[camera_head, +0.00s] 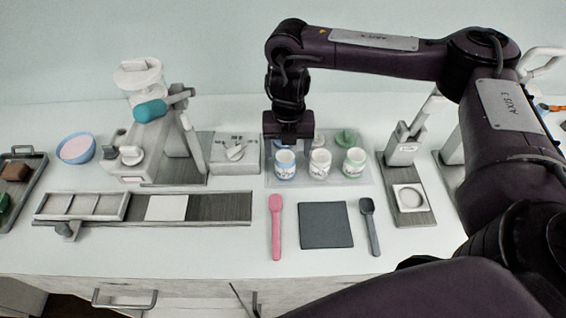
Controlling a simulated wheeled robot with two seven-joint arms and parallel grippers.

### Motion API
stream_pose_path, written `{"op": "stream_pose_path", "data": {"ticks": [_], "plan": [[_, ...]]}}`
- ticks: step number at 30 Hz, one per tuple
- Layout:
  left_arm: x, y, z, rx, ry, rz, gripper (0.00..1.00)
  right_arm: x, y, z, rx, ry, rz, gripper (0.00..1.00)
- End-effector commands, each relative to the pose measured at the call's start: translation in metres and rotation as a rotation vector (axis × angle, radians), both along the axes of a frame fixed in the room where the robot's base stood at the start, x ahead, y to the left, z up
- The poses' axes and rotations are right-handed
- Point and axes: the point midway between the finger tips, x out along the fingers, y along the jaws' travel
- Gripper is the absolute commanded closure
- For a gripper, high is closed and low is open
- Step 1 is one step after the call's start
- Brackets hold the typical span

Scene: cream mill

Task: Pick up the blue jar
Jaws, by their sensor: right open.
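The blue jar (285,166) is a white jar with blue markings, upright at the left of a row of three on a pale tray (365,180). My right gripper (292,143) points down just behind and above the blue jar, its jaws open. I cannot tell whether it touches the jar. Its fingertips are partly hidden behind the jar's rim. My left gripper is out of view.
A brown-marked jar (320,164) stands close to the right of the blue jar, then a green-marked jar (354,163). A green lid (346,137) lies behind. A pink spatula (276,225), dark mat (325,225) and grey spoon (371,228) lie in front.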

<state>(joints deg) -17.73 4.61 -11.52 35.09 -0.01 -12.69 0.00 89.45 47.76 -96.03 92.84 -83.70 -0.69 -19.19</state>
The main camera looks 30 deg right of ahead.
Motion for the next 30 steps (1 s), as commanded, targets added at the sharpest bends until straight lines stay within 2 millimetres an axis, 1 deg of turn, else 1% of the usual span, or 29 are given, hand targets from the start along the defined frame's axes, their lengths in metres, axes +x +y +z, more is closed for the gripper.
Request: {"op": "stream_pose_path", "data": {"ticks": [2,5,8,12,16,21,23,30], "plan": [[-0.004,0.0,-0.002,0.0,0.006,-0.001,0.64,0.0,0.001,-0.007,0.002,0.001,-0.001,0.27],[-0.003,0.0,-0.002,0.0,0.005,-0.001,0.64,0.0,0.003,-0.019,0.002,0.005,-0.001,0.27],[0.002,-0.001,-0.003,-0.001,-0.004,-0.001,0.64,0.0,0.005,-0.033,0.002,0.004,-0.002,0.27],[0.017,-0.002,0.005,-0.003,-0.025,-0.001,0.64,0.001,0.005,-0.047,0.0,0.002,-0.001,0.27],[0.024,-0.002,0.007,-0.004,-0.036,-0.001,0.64,0.002,0.005,-0.053,0.0,-0.001,-0.001,0.27],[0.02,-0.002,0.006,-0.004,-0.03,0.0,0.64,0.002,0.005,-0.054,0.001,-0.002,-0.001,0.27],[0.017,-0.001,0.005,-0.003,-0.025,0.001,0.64,0.002,0.005,-0.054,0.001,-0.002,-0.001,0.34],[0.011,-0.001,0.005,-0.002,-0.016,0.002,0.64,0.002,0.005,-0.053,0.001,-0.002,-0.001,0.65]]}}
